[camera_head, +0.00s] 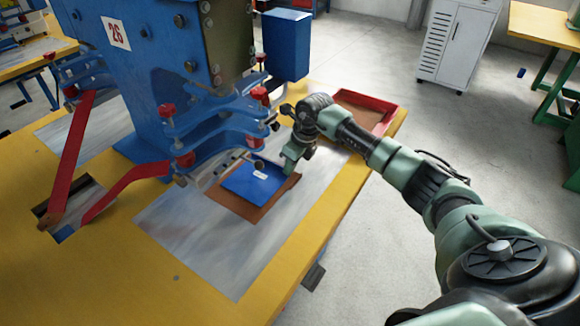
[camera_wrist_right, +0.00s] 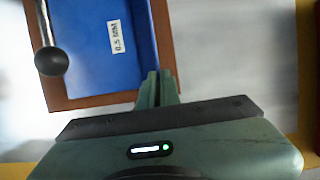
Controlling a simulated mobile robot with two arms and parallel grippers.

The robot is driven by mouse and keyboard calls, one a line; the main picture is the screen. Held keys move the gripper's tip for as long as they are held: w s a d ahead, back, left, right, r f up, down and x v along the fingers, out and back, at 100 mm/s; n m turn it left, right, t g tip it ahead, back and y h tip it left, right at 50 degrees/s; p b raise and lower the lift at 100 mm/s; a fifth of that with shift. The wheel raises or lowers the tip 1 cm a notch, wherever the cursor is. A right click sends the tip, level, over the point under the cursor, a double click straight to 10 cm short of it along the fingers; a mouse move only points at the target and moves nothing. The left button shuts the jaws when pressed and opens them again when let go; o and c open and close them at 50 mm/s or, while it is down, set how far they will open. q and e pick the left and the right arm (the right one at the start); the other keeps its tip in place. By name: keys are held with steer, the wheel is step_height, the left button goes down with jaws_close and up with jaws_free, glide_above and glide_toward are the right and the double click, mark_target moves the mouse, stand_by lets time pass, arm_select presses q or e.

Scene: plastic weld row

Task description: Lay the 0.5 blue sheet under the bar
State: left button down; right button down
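The blue sheet (camera_head: 254,181), labelled 0.5 MM, lies over a brown sheet (camera_head: 225,204) on the metal plate in front of the press. It also shows in the right wrist view (camera_wrist_right: 90,40), with a darker strip along its right side. A thin metal bar (camera_head: 226,168) runs at the foot of the press, beside the far left edge of the sheet; whether the sheet reaches under it is hidden. My right gripper (camera_head: 289,167) is at the sheet's right edge. Its fingers (camera_wrist_right: 158,86) are close together at the sheet's corner and seem shut on it. My left gripper is out of view.
The blue press (camera_head: 150,90) with blue clamp arms stands just left of the sheet. Red levers (camera_head: 125,188) reach out to the left. A ball-ended lever (camera_wrist_right: 50,58) overhangs the sheet in the wrist view. A red tray (camera_head: 384,126) sits behind my right wrist. The near metal plate is clear.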

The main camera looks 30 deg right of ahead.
steer(key=shift+f, duration=0.1)
stand_by(0.3)
steer(key=c, duration=1.6)
jaws_free()
steer(key=shift+o, duration=0.2)
steer(key=shift+r+p, duration=1.1)
steer(key=shift+r, duration=0.55)
steer(key=shift+s+d+r+p, duration=0.1)
steer(key=shift+s+d+p, duration=0.2)
steer(key=shift+s, duration=0.35)
steer(key=shift+s+d+r+p, duration=0.1)
steer(key=shift+s+d+p, duration=0.15)
steer(key=shift+s, duration=0.35)
steer(key=shift+s+d+r+p, duration=0.1)
steer(key=shift+s+d+p, duration=0.2)
steer(key=shift+s, duration=0.35)
steer(key=shift+s+d+r+p, duration=0.15)
steer(key=shift+s+d, duration=0.1)
steer(key=shift+s, duration=0.35)
steer(key=shift+s+d+r+p, duration=0.1)
steer(key=shift+s+d+p, duration=0.1)
steer(key=shift+s, duration=0.45)
steer(key=shift+s+d+r+p, duration=0.1)
steer(key=shift+s+d, duration=0.15)
steer(key=shift+s, duration=0.35)
steer(key=shift+f, duration=0.1)
